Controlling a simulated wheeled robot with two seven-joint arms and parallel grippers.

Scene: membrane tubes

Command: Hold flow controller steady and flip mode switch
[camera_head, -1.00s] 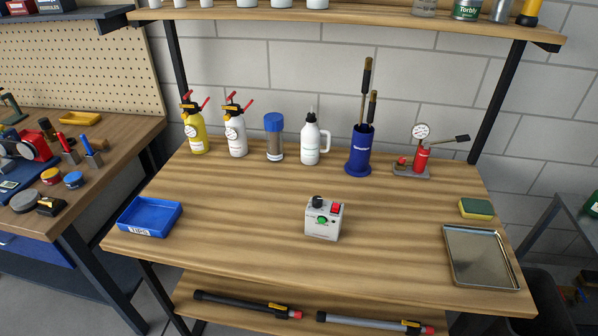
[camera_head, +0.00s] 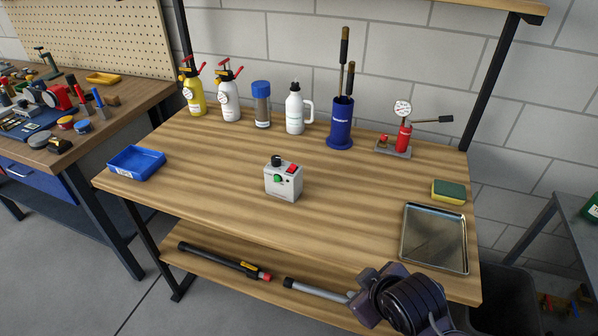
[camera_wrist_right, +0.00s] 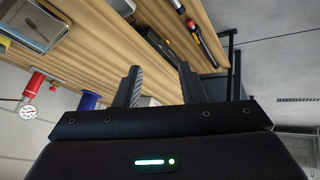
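The flow controller, a small light grey box (camera_head: 283,184), stands upright in the middle of the wooden table. Its top has a black knob and a red rocker switch (camera_head: 292,168), with a green button on its front. My right arm is at the lower right in the head view, with its dark gripper (camera_head: 368,290) by the table's front edge, well apart from the controller. In the right wrist view the two fingers of the right gripper (camera_wrist_right: 158,82) are spread with nothing clearly between them. My left gripper is not in view.
A metal tray (camera_head: 434,267) and a sponge (camera_head: 449,191) lie at the right, a blue bin (camera_head: 137,176) at the left. Bottles, a blue holder (camera_head: 340,125) and a red pump (camera_head: 404,138) line the back. Two tubes lie on the lower shelf. Table around the controller is clear.

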